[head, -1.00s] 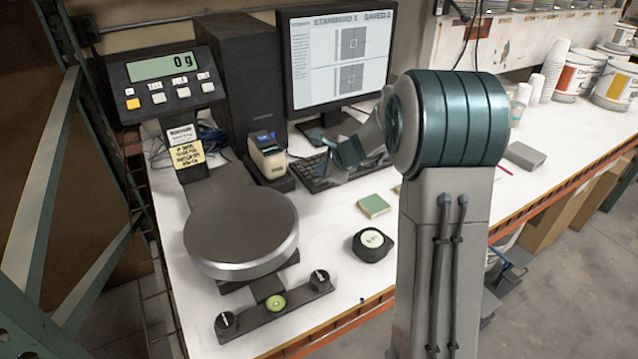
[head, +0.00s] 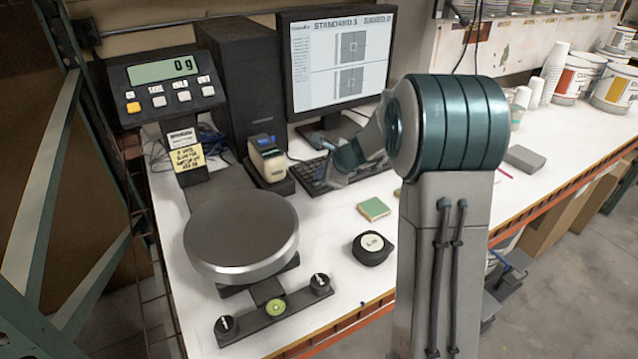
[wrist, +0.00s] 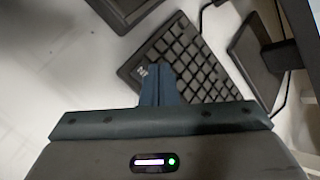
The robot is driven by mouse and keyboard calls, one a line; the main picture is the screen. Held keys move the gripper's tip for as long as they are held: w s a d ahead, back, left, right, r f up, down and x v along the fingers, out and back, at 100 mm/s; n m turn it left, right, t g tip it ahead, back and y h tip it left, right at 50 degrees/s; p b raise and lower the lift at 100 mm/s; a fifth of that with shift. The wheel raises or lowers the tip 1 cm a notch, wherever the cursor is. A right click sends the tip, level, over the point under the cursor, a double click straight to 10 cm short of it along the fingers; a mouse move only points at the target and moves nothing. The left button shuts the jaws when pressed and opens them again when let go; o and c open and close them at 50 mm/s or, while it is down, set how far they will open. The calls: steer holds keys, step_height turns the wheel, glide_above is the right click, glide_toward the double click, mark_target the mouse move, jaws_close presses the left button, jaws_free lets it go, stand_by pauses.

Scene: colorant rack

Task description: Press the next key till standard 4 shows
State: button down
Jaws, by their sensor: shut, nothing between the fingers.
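The monitor (head: 341,62) shows a page headed "STANDARD 1" and "SAVED 0", with two square patterns below. The black keyboard (head: 313,176) lies in front of it, partly hidden by my arm. In the wrist view the keyboard (wrist: 190,62) runs diagonally. My gripper (wrist: 157,72) is shut and empty, its fingertips over the keyboard's near-left edge, beside a key with pale marking (wrist: 142,70). I cannot tell whether the tips touch a key, nor read which key is next. In the head view my gripper (head: 335,158) is at the keyboard, its tips hard to make out.
A scale with a round pan (head: 241,235) and a display (head: 162,88) reading 0 g stands left. A small handheld device (head: 268,158) sits by the black computer tower (head: 242,85). A green pad (head: 373,208) and a round black gauge (head: 372,247) lie in front.

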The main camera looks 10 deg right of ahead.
steer(key=shift+f, duration=0.1)
stand_by(0.7)
steer(key=shift+f+b, duration=0.35)
steer(key=shift+b, duration=0.15)
steer(key=shift+f+b, duration=0.35)
stand_by(0.5)
steer(key=shift+r, duration=0.15)
steer(key=shift+r+p, duration=0.6)
steer(key=shift+r, duration=0.05)
steer(key=shift+r, duration=0.1)
step_height(320, 180, up, 5)
steer(key=p, duration=0.4)
stand_by(0.7)
